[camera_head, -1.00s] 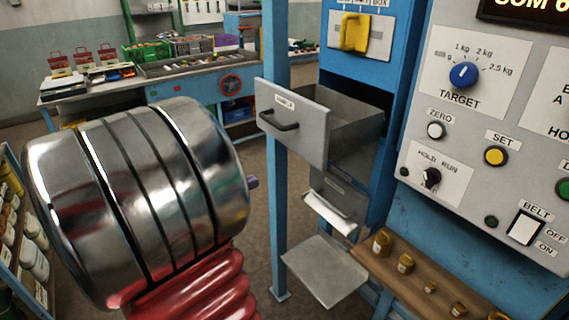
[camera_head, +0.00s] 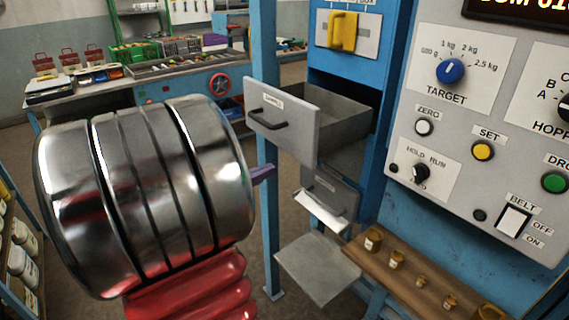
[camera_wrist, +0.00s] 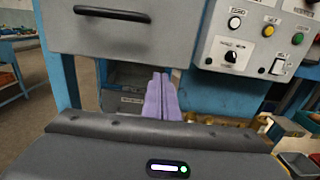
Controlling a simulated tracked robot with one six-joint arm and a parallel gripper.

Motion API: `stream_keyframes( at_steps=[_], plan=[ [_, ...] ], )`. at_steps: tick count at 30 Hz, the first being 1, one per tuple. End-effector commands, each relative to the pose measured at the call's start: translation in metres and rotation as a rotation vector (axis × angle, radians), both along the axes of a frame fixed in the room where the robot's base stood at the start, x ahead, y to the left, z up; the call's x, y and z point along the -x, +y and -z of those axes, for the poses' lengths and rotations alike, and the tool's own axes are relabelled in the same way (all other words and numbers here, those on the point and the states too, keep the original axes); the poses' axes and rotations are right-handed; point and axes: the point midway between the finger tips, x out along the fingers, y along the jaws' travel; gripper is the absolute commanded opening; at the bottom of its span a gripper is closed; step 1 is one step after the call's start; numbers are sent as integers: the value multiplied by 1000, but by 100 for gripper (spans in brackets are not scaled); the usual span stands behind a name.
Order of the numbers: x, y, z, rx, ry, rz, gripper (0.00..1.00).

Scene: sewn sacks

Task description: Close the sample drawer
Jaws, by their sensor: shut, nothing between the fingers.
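The sample drawer (camera_head: 282,132) is a grey box with a labelled front and a dark bar handle (camera_head: 266,124). It stands pulled out of the blue cabinet, with its open top and inside in view. In the wrist view its grey front (camera_wrist: 140,28) fills the upper left. My gripper shows there as purple fingers (camera_wrist: 162,98), shut together and empty, below the drawer front in the picture. The rest of the gripper is hidden.
A control panel (camera_head: 480,130) is at the right, with a wooden shelf of brass weights (camera_head: 396,259) beneath. A workbench (camera_head: 180,90) stands behind.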

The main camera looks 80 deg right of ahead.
Motion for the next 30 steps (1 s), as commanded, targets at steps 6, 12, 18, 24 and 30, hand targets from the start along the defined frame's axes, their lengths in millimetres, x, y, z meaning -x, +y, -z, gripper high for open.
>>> stream_keyframes(
  at_steps=[6, 12, 18, 24, 30],
  plan=[
    [18, -19, 0, 1, 0, 4, 0],
    [33, -36, 0, 1, -1, 4, 0],
    [41, -46, 0, 1, 1, 3, 0],
    [42, -47, 0, 0, 0, 1, 0],
    [42, -49, 0, 0, 0, 1, 0]
  ],
)
